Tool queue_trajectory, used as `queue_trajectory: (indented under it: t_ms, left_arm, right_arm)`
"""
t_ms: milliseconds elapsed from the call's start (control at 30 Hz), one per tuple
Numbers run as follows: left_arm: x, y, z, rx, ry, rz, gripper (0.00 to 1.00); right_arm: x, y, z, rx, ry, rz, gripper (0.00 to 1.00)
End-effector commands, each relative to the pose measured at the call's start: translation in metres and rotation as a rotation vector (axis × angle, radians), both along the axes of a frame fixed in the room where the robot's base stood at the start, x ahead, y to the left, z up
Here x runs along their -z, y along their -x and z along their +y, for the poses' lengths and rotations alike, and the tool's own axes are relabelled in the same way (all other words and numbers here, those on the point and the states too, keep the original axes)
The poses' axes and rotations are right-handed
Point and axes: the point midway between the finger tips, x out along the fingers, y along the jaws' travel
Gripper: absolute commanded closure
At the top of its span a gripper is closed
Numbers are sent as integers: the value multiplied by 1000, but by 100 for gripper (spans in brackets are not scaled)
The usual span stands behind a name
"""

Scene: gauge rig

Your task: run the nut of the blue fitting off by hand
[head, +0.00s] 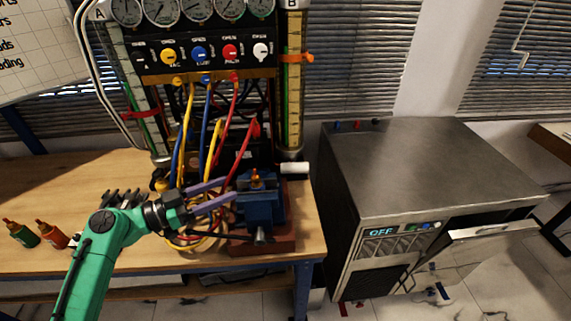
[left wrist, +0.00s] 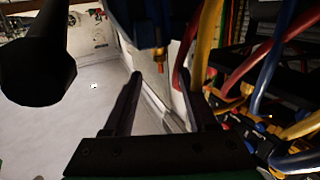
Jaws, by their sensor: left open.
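A blue vise (head: 262,208) stands on the bench's front right corner. A small brass-orange fitting (head: 256,179) sticks up from its top. I cannot make out which part of it is the nut, or any blue on it apart from the vise. My left gripper (head: 230,188) is open, its two fingers pointing at the vise from the left, short of the fitting. In the left wrist view the brass fitting (left wrist: 159,58) hangs from a dark blue body (left wrist: 148,25), just beyond and between the open fingertips (left wrist: 161,75). Nothing is between the fingers. My right gripper is not in view.
A gauge panel (head: 207,57) with yellow, blue and red hoses (head: 208,125) stands behind the vise; hoses loop close to my gripper. Green and orange bottles (head: 50,234) stand at the bench's left. A metal cabinet (head: 430,165) is right of the bench, across a gap.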

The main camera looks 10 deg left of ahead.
Motion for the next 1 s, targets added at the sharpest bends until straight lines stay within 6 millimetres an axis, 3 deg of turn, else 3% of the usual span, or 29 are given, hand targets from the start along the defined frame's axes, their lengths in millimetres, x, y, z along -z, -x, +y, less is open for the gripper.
queue_trajectory:
  t_ms: [200, 500, 867, 967, 1000]
  left_arm:
    - [-8, -32, -40, 3, 1, 0, 43]
    - [-4, -79, -95, 0, 3, 2, 43]
    - [2, -87, -106, 1, -2, 2, 43]
    - [2, -87, -106, 1, -2, 2, 73]
    - [2, -87, -106, 1, -2, 2, 88]
  right_arm:
    - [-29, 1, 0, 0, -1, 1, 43]
    - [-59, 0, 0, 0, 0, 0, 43]
    - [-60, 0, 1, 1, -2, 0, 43]
    - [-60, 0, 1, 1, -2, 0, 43]
    - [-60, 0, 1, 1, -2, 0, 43]
